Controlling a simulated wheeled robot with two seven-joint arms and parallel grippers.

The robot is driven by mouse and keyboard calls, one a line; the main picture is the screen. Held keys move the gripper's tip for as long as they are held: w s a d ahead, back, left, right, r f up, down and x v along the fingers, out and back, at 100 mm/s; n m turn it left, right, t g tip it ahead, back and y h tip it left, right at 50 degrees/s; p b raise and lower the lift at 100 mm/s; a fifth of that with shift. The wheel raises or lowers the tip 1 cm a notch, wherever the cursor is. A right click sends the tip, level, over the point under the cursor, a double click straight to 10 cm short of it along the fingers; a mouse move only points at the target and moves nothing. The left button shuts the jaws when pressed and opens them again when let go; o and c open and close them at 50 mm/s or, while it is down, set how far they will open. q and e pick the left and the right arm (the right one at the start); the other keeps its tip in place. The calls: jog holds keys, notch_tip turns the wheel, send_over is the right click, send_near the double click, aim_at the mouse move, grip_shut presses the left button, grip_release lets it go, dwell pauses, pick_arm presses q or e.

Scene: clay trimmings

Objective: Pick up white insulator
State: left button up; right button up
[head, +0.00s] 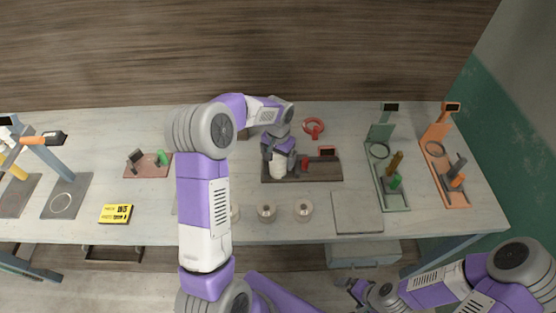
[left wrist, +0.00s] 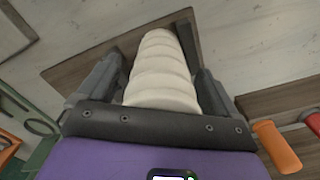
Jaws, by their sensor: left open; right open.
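The white insulator (head: 278,168) is a ribbed, off-white piece on the dark wooden board (head: 310,175) at the middle of the bench. In the left wrist view the insulator (left wrist: 162,72) lies between the two fingers of my left gripper (left wrist: 158,80), with one finger on each side. My left gripper (head: 277,153) is open around it in the head view and partly covers it. Whether the fingers touch it, I cannot tell. My right gripper (head: 358,291) is open and empty, below the bench's front edge at the lower right.
Round pale pieces (head: 266,212) (head: 303,209) stand in front, beside a grey square plate (head: 357,211). Green (head: 390,160) and orange (head: 447,160) stands are at right. A yellow box (head: 116,213) lies at left.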

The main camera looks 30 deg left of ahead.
pick_arm(q)
jog(key=shift+c, duration=0.4)
jog(key=c, duration=1.5)
notch_tip(320, 180, up, 11)
jog(key=shift+p, duration=1.15)
jog(key=shift+r+p, duration=0.45)
jog(key=shift+r, duration=0.1)
jog(key=shift+f, duration=0.1)
